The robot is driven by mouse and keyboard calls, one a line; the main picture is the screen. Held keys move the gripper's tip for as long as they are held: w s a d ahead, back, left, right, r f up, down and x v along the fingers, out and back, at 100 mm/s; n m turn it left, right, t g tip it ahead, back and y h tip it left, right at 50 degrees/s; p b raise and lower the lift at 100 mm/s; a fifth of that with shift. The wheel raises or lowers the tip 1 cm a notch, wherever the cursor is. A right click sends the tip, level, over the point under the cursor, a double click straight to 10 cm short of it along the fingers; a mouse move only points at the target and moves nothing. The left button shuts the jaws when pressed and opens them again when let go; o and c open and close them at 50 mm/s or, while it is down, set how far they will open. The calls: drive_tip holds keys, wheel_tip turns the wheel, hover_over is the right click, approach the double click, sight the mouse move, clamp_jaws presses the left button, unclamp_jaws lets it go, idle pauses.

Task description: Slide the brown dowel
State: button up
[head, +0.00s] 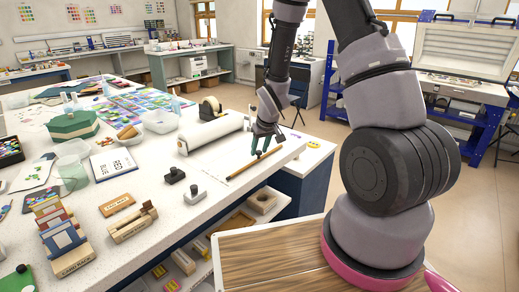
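The brown dowel (241,173) is a thin rod lying on the white worktop (210,205) near its right-hand edge. It lies slanted, with its near end at lower left and its far end at upper right. My gripper (261,154) points down over the far half of the dowel. Its two teal fingers look apart, with a small gap between them. At this size I cannot tell whether the fingertips touch the dowel.
A white roll (212,132) lies behind the dowel, with a black tape dispenser (211,109) beyond it. Two dark-knobbed blocks (174,175) stand to the left. Wooden holders (132,223) and a book (113,164) lie further left.

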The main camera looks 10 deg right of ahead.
drive_tip(key=v, duration=1.1)
drive_tip(key=s+d+r+m+t, duration=0.1)
drive_tip(key=s+d+r+m, duration=0.15)
drive_tip(key=r, duration=0.55)
drive_tip(key=s+d+r+m, duration=0.1)
drive_tip(key=s+r, duration=0.3)
drive_tip(key=r, duration=0.4)
drive_tip(key=s+r+m+t, duration=0.1)
drive_tip(key=s+r+m, duration=0.2)
drive_tip(key=s+r, duration=0.7)
drive_tip(key=s+d, duration=0.1)
drive_tip(key=s, duration=0.3)
drive_tip(key=shift+r+t+y, duration=0.25)
drive_tip(key=shift+t+y, duration=0.15)
drive_tip(key=shift+m, duration=0.25)
drive_tip(key=shift+c, duration=0.3)
